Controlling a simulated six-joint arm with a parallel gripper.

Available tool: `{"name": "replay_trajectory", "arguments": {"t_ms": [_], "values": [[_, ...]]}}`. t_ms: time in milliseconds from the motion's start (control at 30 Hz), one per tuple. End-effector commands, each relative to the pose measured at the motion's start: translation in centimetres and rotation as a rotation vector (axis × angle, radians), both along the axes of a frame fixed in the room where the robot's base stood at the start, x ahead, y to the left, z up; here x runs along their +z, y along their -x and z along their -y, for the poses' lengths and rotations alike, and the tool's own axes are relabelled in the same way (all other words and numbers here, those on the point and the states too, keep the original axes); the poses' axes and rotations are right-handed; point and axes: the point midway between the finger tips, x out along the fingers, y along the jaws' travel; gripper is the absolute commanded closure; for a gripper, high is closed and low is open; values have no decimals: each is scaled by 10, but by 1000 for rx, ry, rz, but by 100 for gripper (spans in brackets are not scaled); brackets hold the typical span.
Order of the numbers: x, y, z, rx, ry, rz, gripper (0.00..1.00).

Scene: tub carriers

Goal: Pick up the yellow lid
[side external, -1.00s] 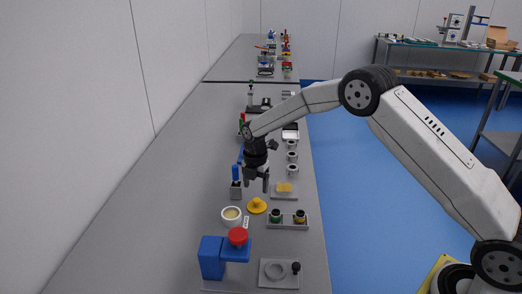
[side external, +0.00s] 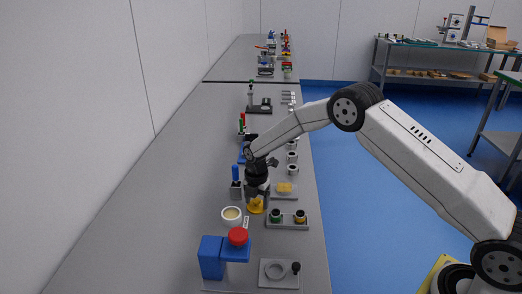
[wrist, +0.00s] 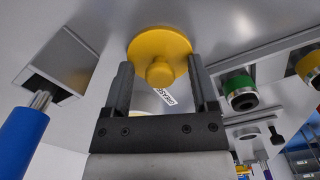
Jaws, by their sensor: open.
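The yellow lid (side external: 257,208) lies on the grey bench in the side view, a round disc with a knob on top. In the wrist view the lid (wrist: 160,50) shows between and just beyond my fingertips, its knob toward me. My gripper (wrist: 161,75) is open, with one finger on each side of the knob. In the side view my gripper (side external: 256,200) is low over the lid and hides part of it. I cannot tell whether the fingers touch it. A white tub (side external: 231,216) with pale contents stands left of the lid, near a small printed label.
A tray (side external: 287,227) with two small jars stands to the right. A blue block with a red button (side external: 238,236) is in front. A blue-handled tool in a grey holder (side external: 236,190) is close on the left. A yellow sponge-like piece (side external: 285,187) lies behind right.

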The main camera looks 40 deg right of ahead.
Motion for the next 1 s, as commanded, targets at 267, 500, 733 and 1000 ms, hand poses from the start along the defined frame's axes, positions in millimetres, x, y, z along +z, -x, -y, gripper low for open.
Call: {"name": "replay_trajectory", "arguments": {"t_ms": [267, 500, 733, 1000], "values": [[0, 0, 0, 0, 0, 0, 25], [0, 0, 0, 0, 0, 0, 38], [0, 0, 0, 0, 0, 0, 100], [0, 0, 0, 0, 0, 0, 100]]}}
